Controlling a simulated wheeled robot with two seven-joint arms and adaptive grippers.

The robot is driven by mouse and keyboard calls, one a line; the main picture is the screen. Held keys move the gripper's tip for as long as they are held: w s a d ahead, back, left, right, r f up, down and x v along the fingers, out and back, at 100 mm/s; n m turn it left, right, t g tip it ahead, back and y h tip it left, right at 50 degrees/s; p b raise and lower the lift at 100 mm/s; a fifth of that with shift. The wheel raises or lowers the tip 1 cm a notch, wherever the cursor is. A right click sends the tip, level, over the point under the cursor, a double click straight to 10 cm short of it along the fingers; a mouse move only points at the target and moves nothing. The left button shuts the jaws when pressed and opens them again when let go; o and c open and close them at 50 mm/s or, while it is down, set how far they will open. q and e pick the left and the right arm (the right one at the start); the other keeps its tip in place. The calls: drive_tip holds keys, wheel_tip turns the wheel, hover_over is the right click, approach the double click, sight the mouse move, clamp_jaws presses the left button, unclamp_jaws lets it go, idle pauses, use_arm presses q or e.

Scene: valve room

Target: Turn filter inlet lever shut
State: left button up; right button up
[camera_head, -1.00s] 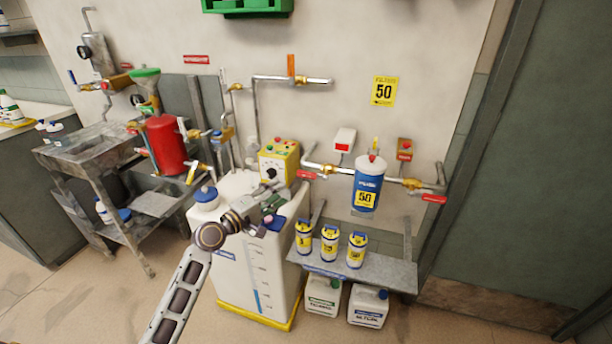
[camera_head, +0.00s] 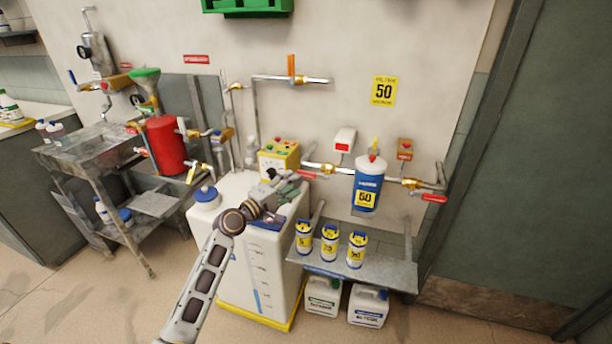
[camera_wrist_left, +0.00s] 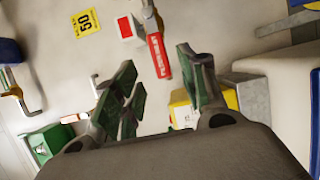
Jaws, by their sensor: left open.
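The blue filter housing (camera_head: 368,190) with a white top hangs on the wall pipe. A red lever (camera_head: 306,174) sits at the valve on its left side. A second red lever (camera_head: 434,198) is on its right side. My left gripper (camera_head: 287,188) is just below and left of the left red lever, above the white tank. In the left wrist view the red lever (camera_wrist_left: 159,56) with white lettering appears between the spread green-padded fingers. The fingers are open; I cannot tell whether one touches the lever. My right gripper is in neither view.
A yellow control box (camera_head: 279,155) is close to the left gripper, behind the white tank (camera_head: 270,275). Several yellow-labelled canisters (camera_head: 329,244) stand on a low metal shelf (camera_head: 388,272).

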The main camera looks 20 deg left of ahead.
sight(305, 176)
use_arm(q)
drive_tip(key=shift+x, duration=2.3)
drive_tip(key=shift+b+x, duration=0.35)
drive_tip(key=shift+x, duration=1.2)
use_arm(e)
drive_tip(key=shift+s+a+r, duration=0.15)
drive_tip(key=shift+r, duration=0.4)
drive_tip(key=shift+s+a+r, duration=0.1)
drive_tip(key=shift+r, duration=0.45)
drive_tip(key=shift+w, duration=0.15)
use_arm(q)
clamp_jaws()
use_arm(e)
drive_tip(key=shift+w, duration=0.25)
